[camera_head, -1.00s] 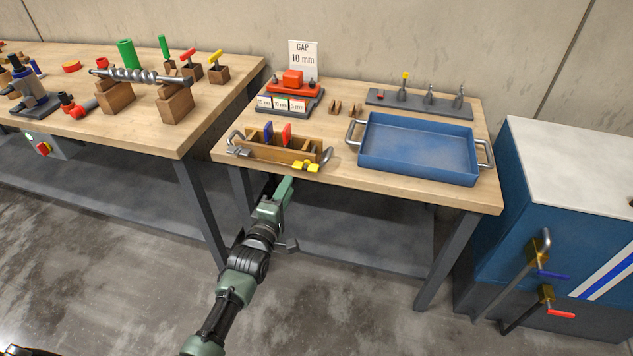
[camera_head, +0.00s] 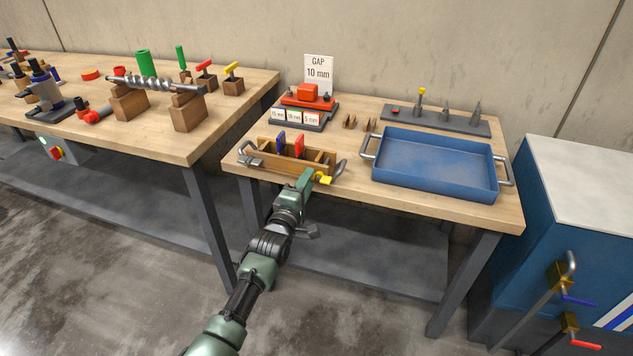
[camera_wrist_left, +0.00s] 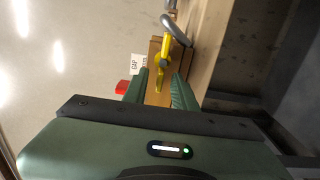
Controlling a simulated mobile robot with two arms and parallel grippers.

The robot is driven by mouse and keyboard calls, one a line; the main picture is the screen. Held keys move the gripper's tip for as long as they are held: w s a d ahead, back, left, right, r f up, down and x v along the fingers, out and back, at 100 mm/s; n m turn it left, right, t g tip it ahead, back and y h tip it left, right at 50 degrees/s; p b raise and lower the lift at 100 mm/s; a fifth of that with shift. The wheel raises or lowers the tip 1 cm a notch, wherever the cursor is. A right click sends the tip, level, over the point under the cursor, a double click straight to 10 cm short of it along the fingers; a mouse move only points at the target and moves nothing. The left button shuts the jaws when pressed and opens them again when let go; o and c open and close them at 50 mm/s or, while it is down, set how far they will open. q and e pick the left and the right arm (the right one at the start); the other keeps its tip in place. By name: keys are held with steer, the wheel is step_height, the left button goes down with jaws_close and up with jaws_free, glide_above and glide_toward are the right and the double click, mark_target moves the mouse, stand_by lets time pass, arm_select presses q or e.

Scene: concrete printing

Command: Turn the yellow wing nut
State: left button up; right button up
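The yellow wing nut (camera_head: 324,179) is on the front side of the wooden box (camera_head: 262,158), near its right end. In the head view my left gripper (camera_head: 306,180) is at the box front and covers the nut's left part. In the left wrist view the yellow wing nut (camera_wrist_left: 161,60) is ahead of my left gripper (camera_wrist_left: 160,88). The two green fingers are spread apart with the nut in line with the gap between them. I see no contact. My right gripper is not in view.
A curved metal handle (camera_head: 340,172) stands close to the nut at the box's right end. A blue tray (camera_head: 432,188) lies to the right. Red and blue plates stand in the box. A sign reading GAP 10 mm (camera_head: 318,70) is behind.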

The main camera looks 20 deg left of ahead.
arm_select(q)
jaws_close()
steer(key=shift+d+r+m+p, duration=0.15)
steer(key=shift+m+p, duration=0.15)
steer(key=shift+m, duration=0.55)
steer(key=shift+a+r+m+p, duration=0.1)
steer(key=shift+m+p, duration=0.2)
steer(key=shift+m, duration=0.6)
steer(key=shift+d+r+m+p, duration=0.15)
steer(key=shift+m+p, duration=0.15)
steer(key=shift+m, duration=0.55)
steer(key=shift+a, duration=0.1)
steer(key=shift+r+m+p, duration=0.25)
steer(key=shift+m+p, duration=0.1)
steer(key=shift+m, duration=0.55)
steer(key=m, duration=0.3)
steer(key=shift+d, duration=0.3)
